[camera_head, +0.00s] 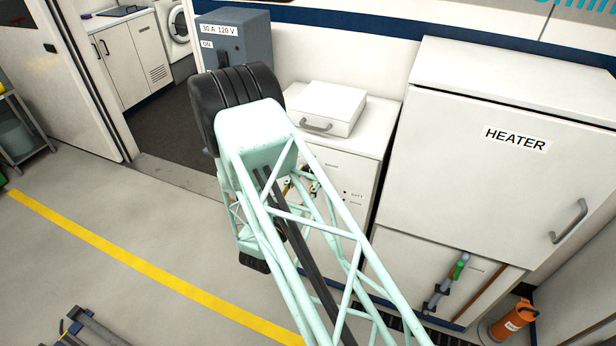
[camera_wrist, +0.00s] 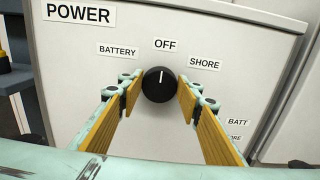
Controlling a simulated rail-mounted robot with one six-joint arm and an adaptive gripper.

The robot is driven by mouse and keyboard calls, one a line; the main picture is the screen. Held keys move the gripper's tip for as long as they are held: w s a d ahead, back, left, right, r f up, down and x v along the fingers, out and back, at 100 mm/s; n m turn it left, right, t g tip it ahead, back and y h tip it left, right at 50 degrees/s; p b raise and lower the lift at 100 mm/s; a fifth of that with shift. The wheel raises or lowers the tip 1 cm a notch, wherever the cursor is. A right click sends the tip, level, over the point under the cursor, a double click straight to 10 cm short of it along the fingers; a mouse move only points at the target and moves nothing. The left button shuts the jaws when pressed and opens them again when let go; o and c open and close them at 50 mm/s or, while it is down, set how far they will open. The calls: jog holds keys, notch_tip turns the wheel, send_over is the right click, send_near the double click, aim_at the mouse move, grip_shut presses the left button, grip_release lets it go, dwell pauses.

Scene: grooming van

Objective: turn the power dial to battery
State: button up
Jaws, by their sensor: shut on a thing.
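In the wrist view, the round black power dial (camera_wrist: 159,86) is on a white panel (camera_wrist: 75,70) under a POWER label. Its white pointer mark stands upright, towards the OFF label (camera_wrist: 165,43). The BATTERY label (camera_wrist: 118,50) is at the dial's upper left and the SHORE label (camera_wrist: 205,64) at its upper right. My gripper (camera_wrist: 160,98) is shut on the dial, with one yellow-padded finger on each side. In the head view, my arm hides the dial.
In the head view, a white case (camera_head: 330,105) lies on the white cabinet (camera_head: 372,135). A grey 30 A 120 V box (camera_head: 255,50) stands behind my arm. A large HEATER cabinet (camera_head: 490,190) is at the right. An orange cylinder (camera_head: 508,322) stands on the floor.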

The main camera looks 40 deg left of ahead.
jog(key=shift+n, duration=0.6)
jog(key=shift+s+a+f+n+p, duration=0.1)
jog(key=shift+n+p, duration=0.1)
jog(key=shift+n, duration=1.7)
jog(key=shift+a+n+p, duration=0.1)
jog(key=shift+n+p, duration=0.05)
jog(key=shift+n, duration=1.75)
jog(key=o, duration=0.8)
jog(key=shift+s, duration=0.15)
jog(key=v, duration=1.1)
jog(key=shift+s, duration=0.35)
